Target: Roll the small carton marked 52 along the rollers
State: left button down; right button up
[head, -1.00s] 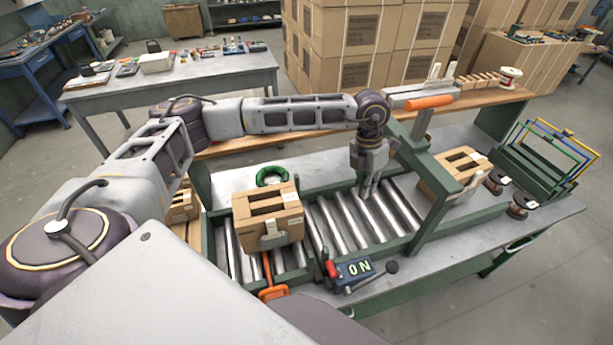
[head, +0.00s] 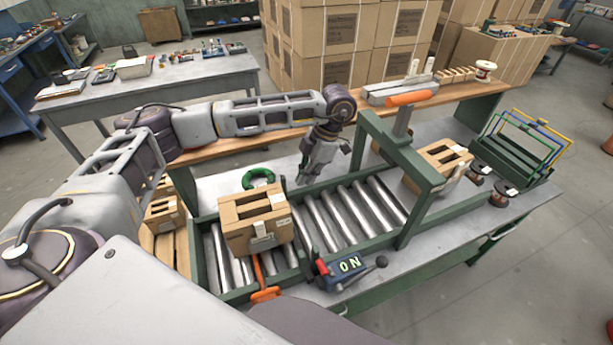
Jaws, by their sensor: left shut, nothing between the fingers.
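A small brown carton (head: 252,228) with slots in its top and white labels sits on the left part of the roller track (head: 350,213). Its number is too small to read. My left gripper (head: 303,179) is shut and empty, fingers pointing down, above the track's far side. It is just right of and behind the carton, apart from it as far as I can tell. Another similar carton (head: 430,160) stands at the right end, beyond the green frame (head: 423,178). My right gripper is not in view.
A control box reading "ON" (head: 347,268) with a lever and an orange handle (head: 265,294) are at the track's near edge. A green ring (head: 258,174) lies behind the carton. Spools (head: 504,192) and a wire rack (head: 515,150) stand at right. The middle rollers are bare.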

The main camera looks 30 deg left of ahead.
pick_arm(q)
jog(key=shift+f, duration=0.35)
dwell(0.3)
jog(key=shift+f+b, duration=4.5)
jog(key=shift+f, duration=4.3)
jog(key=shift+f+b, duration=0.4)
jog(key=shift+b, duration=0.1)
jog(key=shift+f, duration=0.5)
jog(key=shift+s+a, duration=0.7)
jog(key=shift+s, duration=0.05)
